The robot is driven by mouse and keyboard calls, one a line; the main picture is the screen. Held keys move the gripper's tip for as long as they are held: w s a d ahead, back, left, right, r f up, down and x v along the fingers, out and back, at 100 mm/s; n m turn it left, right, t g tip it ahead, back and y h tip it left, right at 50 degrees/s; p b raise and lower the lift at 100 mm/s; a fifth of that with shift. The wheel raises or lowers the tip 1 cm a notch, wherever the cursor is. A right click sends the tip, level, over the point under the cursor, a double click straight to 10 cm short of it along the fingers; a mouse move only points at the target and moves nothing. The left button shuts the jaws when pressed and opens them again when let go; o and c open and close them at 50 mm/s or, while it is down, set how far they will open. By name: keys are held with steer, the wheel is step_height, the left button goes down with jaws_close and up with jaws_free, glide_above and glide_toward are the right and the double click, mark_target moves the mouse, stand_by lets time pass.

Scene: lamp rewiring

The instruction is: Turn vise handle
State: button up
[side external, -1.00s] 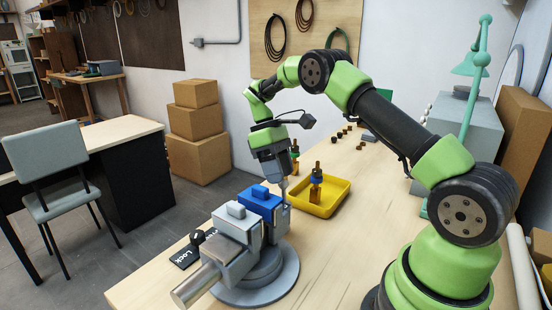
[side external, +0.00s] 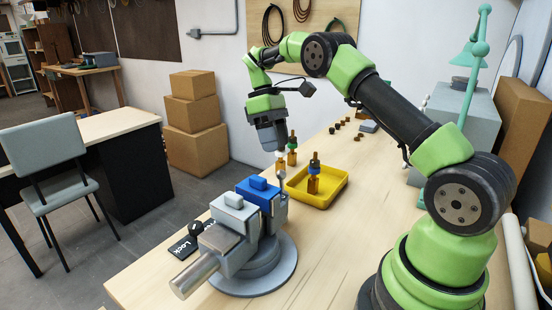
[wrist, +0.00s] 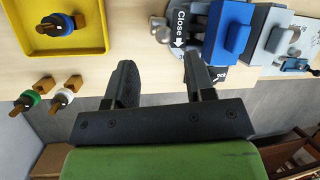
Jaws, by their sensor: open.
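The vise stands on the near part of the table on a round grey base (side external: 283,276), with a grey jaw block (side external: 233,214), a blue jaw block (side external: 258,194) and a grey cylinder (side external: 196,276) at its front. A thin upright grey rod (side external: 282,180) at its far side looks like the handle, though I cannot be sure. My gripper (side external: 279,152) hangs above and behind the vise, clear of it. In the wrist view my gripper (wrist: 158,72) is open and empty, with the blue block (wrist: 230,32) and a "Close" marking (wrist: 180,28) beyond the right finger.
A yellow tray (side external: 337,196) right of the vise holds a blue-ringed connector (side external: 314,178). White (wrist: 68,90) and green (wrist: 28,99) ringed connectors stand outside the tray. A black "Lock" label (side external: 183,247) lies left of the vise.

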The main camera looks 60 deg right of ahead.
mark_target(280, 176)
steer(key=f+t, duration=0.1)
steer(key=f, duration=0.1)
steer(key=s+a+f+t, duration=0.1)
steer(key=f, duration=0.2)
steer(key=s+f+t+y, duration=0.1)
steer(key=f+t, duration=0.1)
steer(key=shift+s+a+f+m, duration=0.2)
steer(key=shift+a+f+m, duration=0.1)
steer(key=shift+m, duration=0.1)
steer(key=shift+r, duration=0.1)
jaws_close()
